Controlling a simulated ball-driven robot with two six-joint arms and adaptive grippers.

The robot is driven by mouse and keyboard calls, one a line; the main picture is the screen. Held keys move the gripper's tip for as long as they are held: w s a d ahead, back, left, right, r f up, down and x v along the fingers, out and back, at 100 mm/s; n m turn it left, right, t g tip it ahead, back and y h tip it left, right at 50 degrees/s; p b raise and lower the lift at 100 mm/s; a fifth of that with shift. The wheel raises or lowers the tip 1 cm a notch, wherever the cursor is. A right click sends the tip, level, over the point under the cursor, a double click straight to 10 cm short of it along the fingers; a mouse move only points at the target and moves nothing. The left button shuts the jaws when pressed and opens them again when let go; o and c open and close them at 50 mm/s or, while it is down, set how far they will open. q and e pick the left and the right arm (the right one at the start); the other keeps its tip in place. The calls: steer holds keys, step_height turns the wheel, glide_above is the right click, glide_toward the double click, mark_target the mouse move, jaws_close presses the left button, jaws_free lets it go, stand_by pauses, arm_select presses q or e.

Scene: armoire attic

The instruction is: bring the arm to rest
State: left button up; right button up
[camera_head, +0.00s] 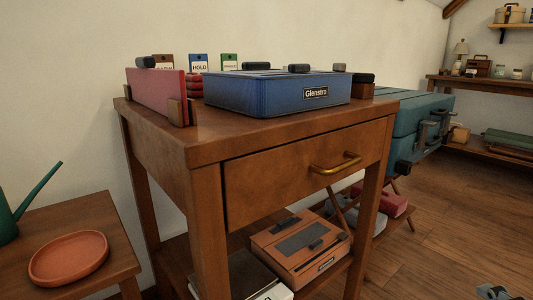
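A small part of what looks like my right gripper (496,292) shows at the bottom right corner, over the wooden floor. Most of it is cut off by the frame edge, so I cannot tell whether it is open or shut. It stands apart from the furniture, and nothing is visibly held in it. My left gripper is not in view.
A wooden side table (240,147) with a brass-handled drawer bears a blue Glenstro case (270,95). A teal case (418,125) stands behind it at right. At left, a low table (95,210) holds a terracotta saucer (68,258). Floor (450,220) at right is clear.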

steer(key=s+a+f+m+g+y+p, duration=0.1)
steer(key=s+a+f+m+g+p, duration=0.1)
steer(key=s+f+m+g+p, duration=1.2)
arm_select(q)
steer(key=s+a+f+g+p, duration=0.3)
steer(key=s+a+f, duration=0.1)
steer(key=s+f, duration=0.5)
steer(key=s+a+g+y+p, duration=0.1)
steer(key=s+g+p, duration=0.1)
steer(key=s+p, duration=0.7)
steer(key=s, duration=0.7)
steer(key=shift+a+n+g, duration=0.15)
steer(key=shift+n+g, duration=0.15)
arm_select(e)
steer(key=s+d+f+m, duration=0.1)
steer(key=s+f+m, duration=0.1)
steer(key=s, duration=0.9)
steer(key=s+d+f+m, duration=0.2)
steer(key=s+f, duration=0.3)
steer(key=s, duration=0.6)
steer(key=shift+s+m, duration=0.2)
steer(key=shift+m, duration=0.6)
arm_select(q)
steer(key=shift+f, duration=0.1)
